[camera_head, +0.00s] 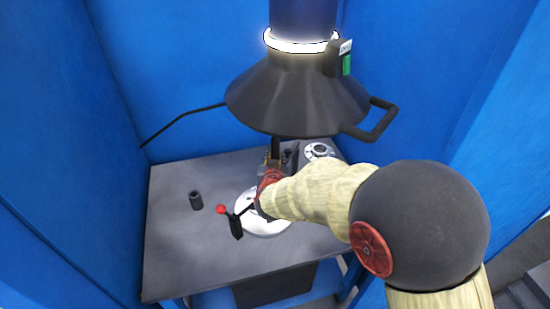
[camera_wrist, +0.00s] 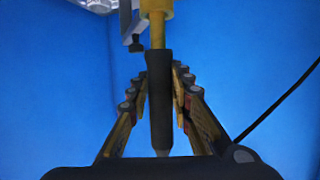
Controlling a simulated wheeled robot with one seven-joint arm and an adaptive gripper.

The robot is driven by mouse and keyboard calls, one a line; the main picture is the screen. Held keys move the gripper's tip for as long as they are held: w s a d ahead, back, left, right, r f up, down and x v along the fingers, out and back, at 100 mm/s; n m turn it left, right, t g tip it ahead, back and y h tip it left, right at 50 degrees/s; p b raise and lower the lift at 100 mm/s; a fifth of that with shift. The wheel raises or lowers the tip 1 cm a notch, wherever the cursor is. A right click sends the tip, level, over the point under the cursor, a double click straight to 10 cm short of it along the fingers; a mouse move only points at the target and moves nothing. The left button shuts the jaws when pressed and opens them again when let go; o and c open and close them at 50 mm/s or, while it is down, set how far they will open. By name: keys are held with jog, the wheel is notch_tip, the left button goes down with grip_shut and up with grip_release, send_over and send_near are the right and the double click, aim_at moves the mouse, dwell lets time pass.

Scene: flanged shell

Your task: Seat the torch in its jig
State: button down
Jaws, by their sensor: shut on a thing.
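The torch (camera_wrist: 160,100) has a dark tapered body, with a yellow rod (camera_wrist: 156,32) beyond it at the top of the wrist view. My gripper (camera_wrist: 160,78) is shut on the dark body, one finger on each side. In the head view my gripper (camera_head: 271,167) is above the back part of the bench, and a dark piece of the torch (camera_head: 275,147) shows above it. A bright round plate (camera_head: 263,222) lies on the bench, partly behind my arm. A black bracket (camera_head: 236,226) with a red-knobbed lever (camera_head: 221,209) stands at its left edge. I cannot tell which part is the jig.
A dark flared hood (camera_head: 298,95) with a side handle (camera_head: 378,122) hangs close above my gripper. A short black tube (camera_head: 195,200) and a round dial (camera_head: 319,150) are on the grey bench (camera_head: 180,250). Blue walls enclose it. The bench's front left is clear.

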jog(key=shift+f+b, duration=1.25)
jog(key=shift+f, duration=0.6)
jog(key=shift+r, duration=0.1)
jog(key=shift+r+p, duration=1.75)
jog(key=shift+r, duration=0.1)
jog(key=shift+p, duration=0.3)
dwell(0.7)
jog(key=shift+f+b, duration=1.3)
jog(key=shift+f, duration=0.6)
jog(key=c, duration=1.5)
grip_release()
jog(key=shift+f, duration=0.1)
jog(key=shift+c, duration=0.2)
